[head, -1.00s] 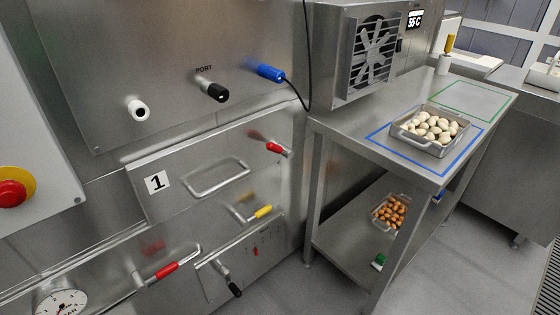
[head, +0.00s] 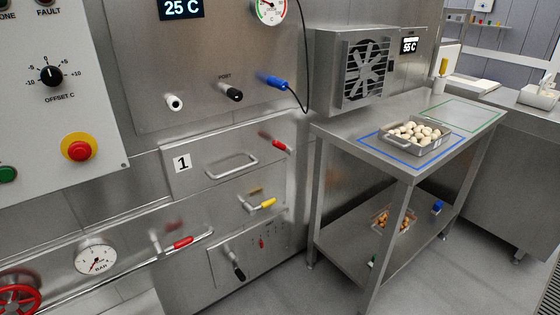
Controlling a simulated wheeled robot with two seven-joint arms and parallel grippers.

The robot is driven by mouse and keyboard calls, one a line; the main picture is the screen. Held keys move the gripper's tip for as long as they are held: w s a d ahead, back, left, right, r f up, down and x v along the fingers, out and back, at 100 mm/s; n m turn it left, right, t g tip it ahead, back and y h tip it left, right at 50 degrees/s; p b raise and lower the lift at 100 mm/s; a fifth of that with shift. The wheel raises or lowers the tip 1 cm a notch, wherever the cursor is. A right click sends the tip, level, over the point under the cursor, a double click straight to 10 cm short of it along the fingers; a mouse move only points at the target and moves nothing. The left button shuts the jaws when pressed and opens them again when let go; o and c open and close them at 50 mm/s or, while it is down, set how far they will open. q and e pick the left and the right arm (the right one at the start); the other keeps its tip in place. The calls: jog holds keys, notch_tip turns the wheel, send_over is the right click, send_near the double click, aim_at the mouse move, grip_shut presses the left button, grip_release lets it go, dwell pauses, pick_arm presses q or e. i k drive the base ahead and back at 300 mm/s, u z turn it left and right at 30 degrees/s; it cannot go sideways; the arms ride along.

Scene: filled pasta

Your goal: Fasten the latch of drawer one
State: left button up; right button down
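Drawer one (head: 205,155) is a steel front on the machine, marked with a "1" label (head: 183,163) and fitted with a bar handle (head: 232,165). A red-handled lever (head: 279,144) sits at its upper right. A yellow-handled lever (head: 264,204) sits below its lower right. I cannot tell for certain which of these is the latch, or whether it is fastened. The drawer front looks shut, but a small gap would be hard to see. Neither of my grippers is in view.
A red pipe lever (head: 180,243) and a black-handled lever (head: 238,270) sit lower down. A gauge (head: 96,257) and a red valve wheel (head: 18,298) are at lower left. On the right, a steel table (head: 345,125) bears a tray (head: 420,150) of pale pieces. Floor before the machine looks clear.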

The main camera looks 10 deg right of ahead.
aim_at(288, 149)
jog(key=z, duration=0.35)
jog(key=i, duration=1.2)
jog(key=u, duration=0.45)
